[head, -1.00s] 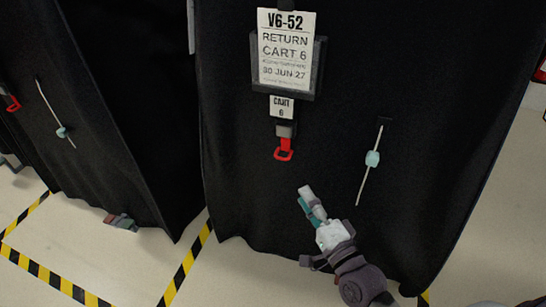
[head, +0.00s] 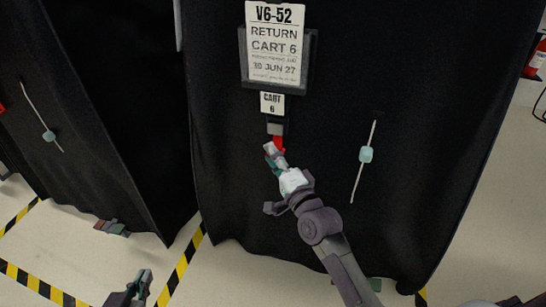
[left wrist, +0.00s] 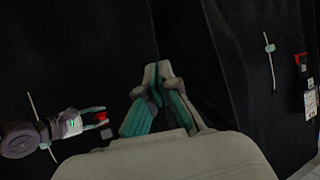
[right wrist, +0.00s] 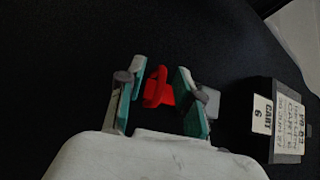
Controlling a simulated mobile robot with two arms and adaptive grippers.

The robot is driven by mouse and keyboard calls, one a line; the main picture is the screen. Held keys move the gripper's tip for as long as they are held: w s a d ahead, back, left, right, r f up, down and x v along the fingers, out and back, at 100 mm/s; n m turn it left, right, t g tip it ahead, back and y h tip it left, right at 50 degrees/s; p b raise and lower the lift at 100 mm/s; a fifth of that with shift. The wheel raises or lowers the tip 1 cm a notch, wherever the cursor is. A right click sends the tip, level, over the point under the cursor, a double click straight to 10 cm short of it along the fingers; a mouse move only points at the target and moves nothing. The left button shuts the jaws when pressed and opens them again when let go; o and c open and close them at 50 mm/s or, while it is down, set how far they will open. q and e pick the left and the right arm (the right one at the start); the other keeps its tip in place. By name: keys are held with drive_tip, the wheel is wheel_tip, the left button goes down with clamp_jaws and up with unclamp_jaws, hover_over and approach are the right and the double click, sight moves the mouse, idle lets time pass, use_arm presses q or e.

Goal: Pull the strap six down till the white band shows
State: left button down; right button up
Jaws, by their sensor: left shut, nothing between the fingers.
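The strap of cart 6 ends in a red loop (head: 278,143), hanging from a grey buckle (head: 275,128) under the small "CART 6" tag (head: 272,103). My right gripper (head: 271,155) is at the loop, partly covering it. In the right wrist view the red loop (right wrist: 159,88) sits between the open fingers (right wrist: 160,90), with small gaps on both sides. No white band shows on the strap. My left gripper (head: 139,283) is low at the bottom left, away from the strap. In the left wrist view its fingertips (left wrist: 161,82) are together and empty.
A sign in a black holder (head: 275,45) hangs above the tag. A pale cord with a bluish toggle (head: 366,154) hangs to the right on the black cover (head: 330,100). Another covered cart (head: 110,110) stands left. Striped floor tape (head: 183,265) runs between them.

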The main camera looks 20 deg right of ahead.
clamp_jaws()
idle(0.3)
